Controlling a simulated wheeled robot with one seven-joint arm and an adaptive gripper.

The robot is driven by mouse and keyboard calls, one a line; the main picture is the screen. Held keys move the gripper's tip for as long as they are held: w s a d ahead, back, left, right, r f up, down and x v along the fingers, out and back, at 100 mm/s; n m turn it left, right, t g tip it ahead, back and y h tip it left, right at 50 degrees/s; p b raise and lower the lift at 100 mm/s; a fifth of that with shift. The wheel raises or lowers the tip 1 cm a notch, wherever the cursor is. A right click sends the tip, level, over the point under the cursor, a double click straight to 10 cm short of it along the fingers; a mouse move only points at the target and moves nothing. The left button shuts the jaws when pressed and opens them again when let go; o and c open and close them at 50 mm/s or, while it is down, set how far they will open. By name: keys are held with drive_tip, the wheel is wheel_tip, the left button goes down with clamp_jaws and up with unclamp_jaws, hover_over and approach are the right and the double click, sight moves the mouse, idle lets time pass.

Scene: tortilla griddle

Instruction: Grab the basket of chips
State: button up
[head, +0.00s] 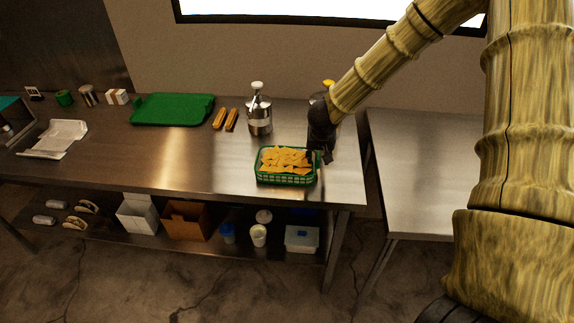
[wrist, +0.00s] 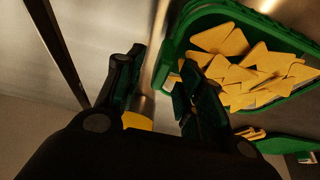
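The basket (head: 287,179) is green with slatted sides and is full of triangular yellow chips (head: 285,158). It sits upright near the front right of the steel table. My gripper (head: 318,157) is at the basket's right end, pointing down. In the wrist view, the fingers of my gripper (wrist: 161,62) are apart with nothing clamped between them. One finger overlaps the near wall of the basket (wrist: 172,48) in the picture, and the other is outside it. I cannot tell whether either finger touches the basket.
A metal dispenser (head: 259,115) stands behind the basket, and a yellow-topped one (head: 328,86) is partly hidden behind my arm. A green tray (head: 173,110) lies further left. The steel table (head: 235,170) is clear left of the basket. A second table (head: 415,170) stands to the right.

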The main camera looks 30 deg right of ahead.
clamp_jaws()
drive_tip(key=shift+r, duration=0.1)
